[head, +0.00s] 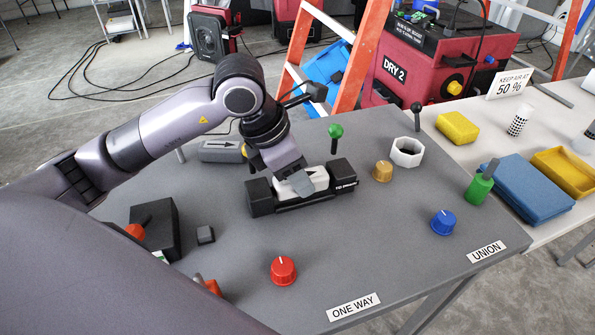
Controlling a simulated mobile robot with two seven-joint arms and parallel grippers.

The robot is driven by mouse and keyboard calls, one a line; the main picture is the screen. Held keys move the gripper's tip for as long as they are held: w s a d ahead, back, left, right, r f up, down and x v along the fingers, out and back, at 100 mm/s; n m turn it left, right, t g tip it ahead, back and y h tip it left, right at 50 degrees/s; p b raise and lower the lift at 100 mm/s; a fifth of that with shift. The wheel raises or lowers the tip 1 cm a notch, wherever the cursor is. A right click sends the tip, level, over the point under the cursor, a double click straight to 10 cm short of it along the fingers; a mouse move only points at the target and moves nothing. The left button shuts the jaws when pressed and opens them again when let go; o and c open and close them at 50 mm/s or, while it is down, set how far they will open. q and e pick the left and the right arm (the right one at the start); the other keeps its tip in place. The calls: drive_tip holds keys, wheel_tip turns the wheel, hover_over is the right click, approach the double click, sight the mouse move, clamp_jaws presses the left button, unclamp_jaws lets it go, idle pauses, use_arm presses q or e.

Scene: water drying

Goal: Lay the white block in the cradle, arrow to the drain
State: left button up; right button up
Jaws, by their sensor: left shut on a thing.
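The black cradle (262,200) stands on the grey table, with white lettering on its right end block that seems to read "TO DRAIN". The white block (317,177) is between the cradle's two end blocks, level as far as I can see. My left gripper (298,184) comes down over the block's left part and is shut on it. The gripper hides that part of the block, and I cannot make out its arrow. Whether the block rests fully on the cradle floor is hard to tell. My right gripper is not in view.
A green-knobbed post (335,134) stands just behind the cradle. A grey block with an arrow (222,151) lies behind left. A white hexagonal ring (407,152), brass knob (382,171), blue knob (443,222) and red knob (283,270) surround it.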

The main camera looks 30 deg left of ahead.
use_arm(q)
drive_tip(key=shift+f+b, duration=0.65)
drive_tip(key=shift+b, duration=0.1)
drive_tip(key=o, duration=1.2)
drive_tip(key=shift+c, duration=0.2)
drive_tip(key=shift+r, duration=0.1)
drive_tip(key=shift+r+p, duration=0.6)
drive_tip(key=shift+p, duration=0.2)
drive_tip(key=v, duration=1.2)
drive_tip(key=shift+p, duration=0.3)
drive_tip(key=shift+f, duration=0.1)
